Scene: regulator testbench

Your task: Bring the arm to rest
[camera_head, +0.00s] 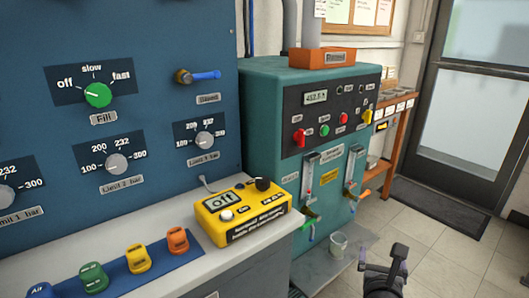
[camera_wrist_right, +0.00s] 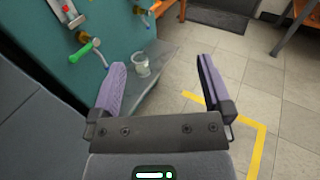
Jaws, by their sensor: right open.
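My right gripper (camera_head: 384,265) is at the bottom right in the head view, over the floor in front of the teal machine and clear of the bench. In the right wrist view my right gripper (camera_wrist_right: 160,92) has its two purple-padded fingers apart, with nothing between them but floor and a strip of the grey platform. My left gripper does not show in either view.
A teal machine (camera_head: 262,110) with levers stands beyond the bench (camera_head: 262,243). A yellow meter (camera_head: 243,212) reading "off" sits on the bench. Open floor (camera_head: 450,245) lies right.

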